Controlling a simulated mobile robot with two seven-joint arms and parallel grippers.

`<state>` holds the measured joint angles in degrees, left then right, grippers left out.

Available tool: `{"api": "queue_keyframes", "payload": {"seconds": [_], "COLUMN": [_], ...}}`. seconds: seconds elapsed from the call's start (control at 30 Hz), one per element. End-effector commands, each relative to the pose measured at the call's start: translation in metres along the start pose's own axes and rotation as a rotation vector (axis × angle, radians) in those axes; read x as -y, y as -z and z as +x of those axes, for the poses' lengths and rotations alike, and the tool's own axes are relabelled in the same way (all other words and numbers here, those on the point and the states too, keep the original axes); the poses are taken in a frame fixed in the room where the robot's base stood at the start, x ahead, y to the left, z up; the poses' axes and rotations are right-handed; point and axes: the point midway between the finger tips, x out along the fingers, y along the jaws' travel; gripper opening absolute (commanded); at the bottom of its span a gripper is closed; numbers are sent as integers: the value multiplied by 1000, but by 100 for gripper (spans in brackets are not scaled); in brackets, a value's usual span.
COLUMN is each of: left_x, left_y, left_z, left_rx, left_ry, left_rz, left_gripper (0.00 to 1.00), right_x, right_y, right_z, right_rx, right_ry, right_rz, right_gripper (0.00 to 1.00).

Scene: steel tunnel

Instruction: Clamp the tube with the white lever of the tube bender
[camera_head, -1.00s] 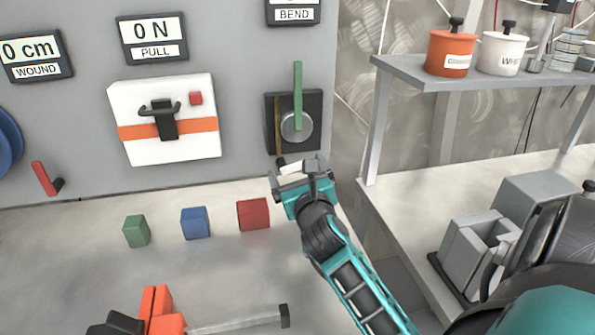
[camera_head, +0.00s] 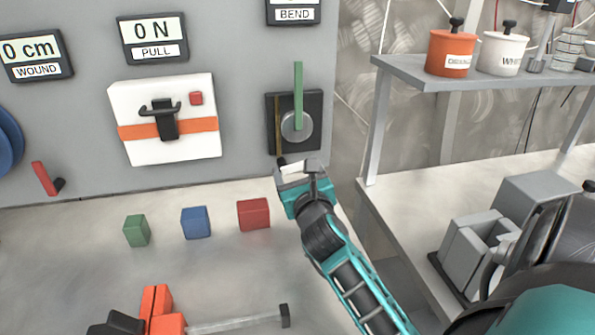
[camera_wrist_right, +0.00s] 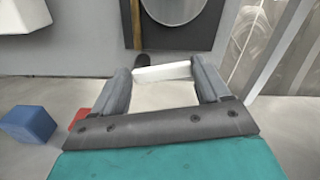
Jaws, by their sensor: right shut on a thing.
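The tube bender (camera_head: 312,135) is a black plate with a grey round disc (camera_head: 296,127) on the grey wall panel. A green lever (camera_head: 298,92) stands upright over the disc. A thin brown tube (camera_head: 278,125) runs upright at the plate's left side; it also shows in the right wrist view (camera_wrist_right: 136,25). My right gripper (camera_head: 302,171) is just below the plate. In the right wrist view its fingers are shut on the white lever (camera_wrist_right: 162,72), which lies roughly crosswise between them. A dark rounded end (camera_wrist_right: 143,60) shows just behind the lever.
A white box with a black handle (camera_head: 163,120) is left of the bender. Green (camera_head: 136,231), blue (camera_head: 195,222) and red (camera_head: 253,214) blocks stand on the bench, left of my right gripper. A shelf (camera_head: 470,85) with orange and white pots is at the right.

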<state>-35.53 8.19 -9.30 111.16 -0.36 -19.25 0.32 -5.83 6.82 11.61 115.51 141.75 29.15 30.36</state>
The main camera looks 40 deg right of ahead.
Motion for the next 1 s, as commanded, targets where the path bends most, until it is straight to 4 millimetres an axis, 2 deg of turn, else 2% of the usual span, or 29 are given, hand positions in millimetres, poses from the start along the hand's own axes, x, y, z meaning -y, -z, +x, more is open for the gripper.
{"api": "queue_keyframes", "payload": {"seconds": [0.3,0.6,0.63,0.83,1.0], "left_x": [-1,-1,-1,-1,-1], "left_y": [5,4,4,4,4], "left_z": [-7,-7,-7,-7,-7], "left_rx": [7,8,8,7,7], "left_ry": [-1,-2,-2,-2,-2], "left_rz": [-1,-1,-1,-1,-1], "left_gripper": [43,43,43,43,43], "right_x": [2,3,3,2,2], "right_y": [5,6,6,6,6], "right_z": [0,0,0,0,0], "right_rx": [-1,0,0,0,1], "right_ry": [6,7,7,5,4], "right_rz": [220,234,234,232,232], "right_gripper": [45,45,77,96,98]}}
